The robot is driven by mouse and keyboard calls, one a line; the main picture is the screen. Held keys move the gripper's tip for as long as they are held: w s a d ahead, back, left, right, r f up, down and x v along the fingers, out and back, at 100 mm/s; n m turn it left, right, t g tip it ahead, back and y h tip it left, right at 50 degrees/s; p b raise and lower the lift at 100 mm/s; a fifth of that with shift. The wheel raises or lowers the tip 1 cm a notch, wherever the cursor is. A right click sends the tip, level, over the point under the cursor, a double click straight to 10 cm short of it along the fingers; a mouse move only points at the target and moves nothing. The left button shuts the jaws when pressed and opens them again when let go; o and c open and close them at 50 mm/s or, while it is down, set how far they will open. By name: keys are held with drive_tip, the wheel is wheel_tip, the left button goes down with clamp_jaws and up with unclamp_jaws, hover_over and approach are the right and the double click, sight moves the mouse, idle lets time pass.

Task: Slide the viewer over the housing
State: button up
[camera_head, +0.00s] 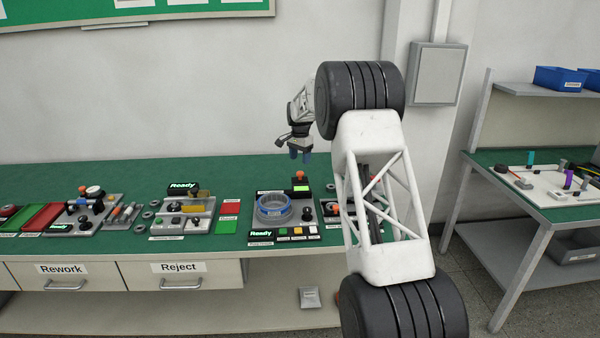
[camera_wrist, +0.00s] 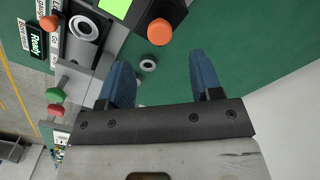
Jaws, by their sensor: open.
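My gripper (camera_head: 300,155) hangs above the back of the green bench, behind the middle station, with its blue fingers pointing down. In the wrist view my gripper (camera_wrist: 160,60) is open and nothing is held between its fingers. I cannot tell for certain which part is the viewer. My arm hides part of the bench to the right.
An orange knob (camera_wrist: 160,32) is close to the fingers in the wrist view, beside a black block with a metal ring (camera_wrist: 85,28). A small ring (camera_wrist: 148,65) lies on the bench beyond. A lit "Ready" station (camera_head: 185,205) stands left. The bench's back strip (camera_head: 140,178) is clear.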

sight(300, 172)
drive_tip(key=shift+f, duration=3.35)
